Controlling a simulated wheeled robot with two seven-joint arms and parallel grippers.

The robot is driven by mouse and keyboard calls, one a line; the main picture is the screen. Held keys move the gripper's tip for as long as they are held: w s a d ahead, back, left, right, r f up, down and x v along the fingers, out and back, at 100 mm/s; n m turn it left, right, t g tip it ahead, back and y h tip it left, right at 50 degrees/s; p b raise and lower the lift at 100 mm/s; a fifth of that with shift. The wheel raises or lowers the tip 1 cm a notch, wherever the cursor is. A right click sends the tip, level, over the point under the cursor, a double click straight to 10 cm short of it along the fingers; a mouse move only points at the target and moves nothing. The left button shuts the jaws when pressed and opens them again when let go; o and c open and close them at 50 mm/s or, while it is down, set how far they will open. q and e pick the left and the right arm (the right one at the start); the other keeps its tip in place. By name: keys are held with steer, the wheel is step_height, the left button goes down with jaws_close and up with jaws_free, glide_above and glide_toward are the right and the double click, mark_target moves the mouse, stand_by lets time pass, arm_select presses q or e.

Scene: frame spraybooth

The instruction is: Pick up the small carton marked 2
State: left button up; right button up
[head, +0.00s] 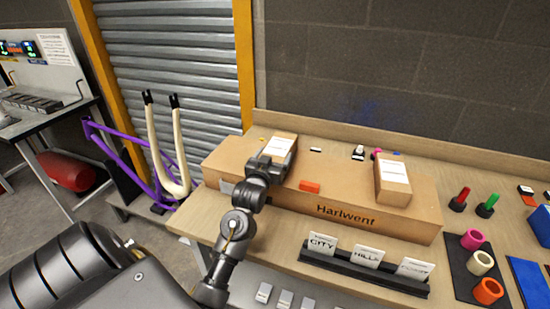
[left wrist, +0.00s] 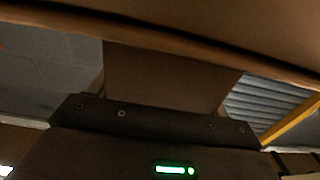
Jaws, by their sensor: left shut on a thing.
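A small brown carton (head: 283,141) with a white label is at the left end of a long cardboard box (head: 345,215). My left gripper (head: 270,160) is shut on this carton from the near side. In the left wrist view the brown carton (left wrist: 165,75) fills the space in front of my dark palm. A second small carton (head: 393,181) with a white label sits on the right part of the long box. The print on both labels is too small to read, so I cannot tell which is marked 2. My right gripper is not in view.
An orange block (head: 310,186) lies on the long box between the cartons. A black rack (head: 365,268) with word cards stands in front on the wooden bench. Colored rings, pegs and blue bins are at the right. A cream fork (head: 165,150) stands left of the bench.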

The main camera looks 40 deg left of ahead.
arm_select(q)
step_height(320, 180, up, 3)
steer(key=shift+f+b, duration=0.2)
steer(key=shift+b, duration=0.25)
steer(key=s+a+r+p, duration=0.1)
steer(key=s+a+r, duration=0.8)
steer(key=a+r, duration=0.1)
steer(key=shift+a, duration=0.35)
